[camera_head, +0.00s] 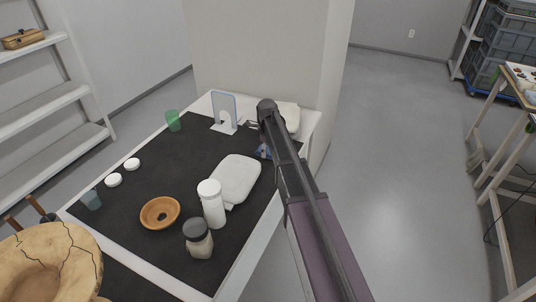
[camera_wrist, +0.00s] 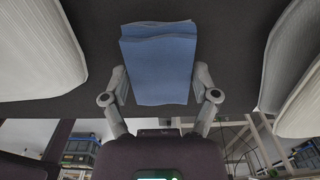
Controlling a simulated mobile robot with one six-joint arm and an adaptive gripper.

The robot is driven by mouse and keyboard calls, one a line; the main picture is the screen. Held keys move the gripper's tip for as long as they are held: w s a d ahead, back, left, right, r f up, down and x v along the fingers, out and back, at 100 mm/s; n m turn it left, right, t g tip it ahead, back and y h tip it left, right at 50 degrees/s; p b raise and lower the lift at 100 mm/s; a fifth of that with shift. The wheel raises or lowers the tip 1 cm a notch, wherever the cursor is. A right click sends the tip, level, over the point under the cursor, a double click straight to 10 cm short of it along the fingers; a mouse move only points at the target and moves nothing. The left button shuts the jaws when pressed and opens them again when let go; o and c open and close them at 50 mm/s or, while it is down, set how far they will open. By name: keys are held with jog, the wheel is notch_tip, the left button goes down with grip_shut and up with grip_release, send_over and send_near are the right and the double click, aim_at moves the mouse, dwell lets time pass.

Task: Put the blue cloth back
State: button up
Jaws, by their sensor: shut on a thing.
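The blue cloth (camera_wrist: 158,68) is a folded stack between the two fingers of my gripper (camera_wrist: 160,82) in the wrist view. The fingers press on its left and right sides. In the head view only a small blue part of the cloth (camera_head: 262,153) shows beside my arm, over the black mat (camera_head: 165,172) near the table's right side. My arm hides most of the gripper there. I cannot tell whether the cloth touches the mat.
A wall column rises behind.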

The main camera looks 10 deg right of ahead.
aim_at(267, 150)
jog(key=shift+f, duration=0.15)
jog(key=shift+f, duration=0.1)
jog(key=o, duration=0.9)
jog(key=shift+c, duration=0.2)
notch_tip(267, 150, up, 12)
jog(key=p, duration=1.2)
dwell(0.6)
